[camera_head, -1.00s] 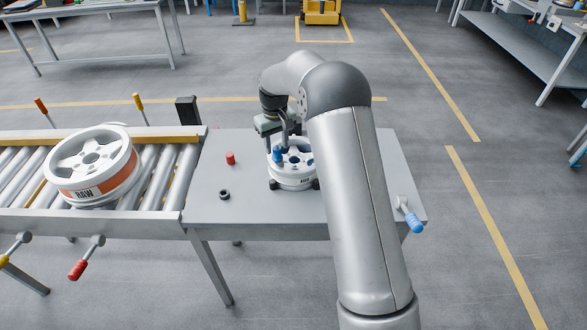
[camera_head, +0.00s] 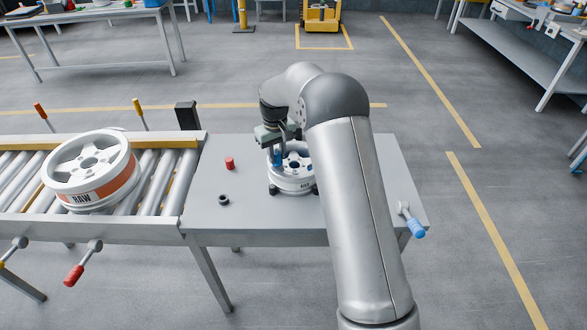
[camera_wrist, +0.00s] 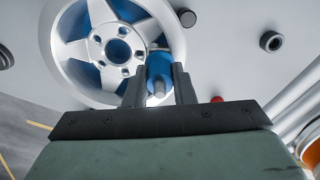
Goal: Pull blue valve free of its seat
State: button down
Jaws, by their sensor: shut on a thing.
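A blue valve (camera_head: 277,158) stands at the left side of a white spoked wheel (camera_head: 291,184) on the grey table. In the wrist view the valve (camera_wrist: 158,70) is a blue cylinder with a grey tip, between the two dark fingers. My gripper (camera_head: 276,150) is shut on it, and it also shows in the wrist view (camera_wrist: 160,82). The wheel (camera_wrist: 76,60) lies flat beside the fingers, with blue showing between its spokes. The valve's lower end is hidden, so I cannot tell whether it touches its seat.
A red cylinder (camera_head: 230,163) and a small black ring (camera_head: 224,200) lie on the table to the left. A wheel marked RAW (camera_head: 88,170) rests on the roller conveyor (camera_head: 165,180). A blue-handled lever (camera_head: 415,228) sits at the table's right edge.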

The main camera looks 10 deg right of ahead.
jog(key=shift+r+p, duration=0.45)
jog(key=shift+r, duration=0.45)
jog(key=shift+r+p, duration=1.45)
jog(key=shift+r, duration=1)
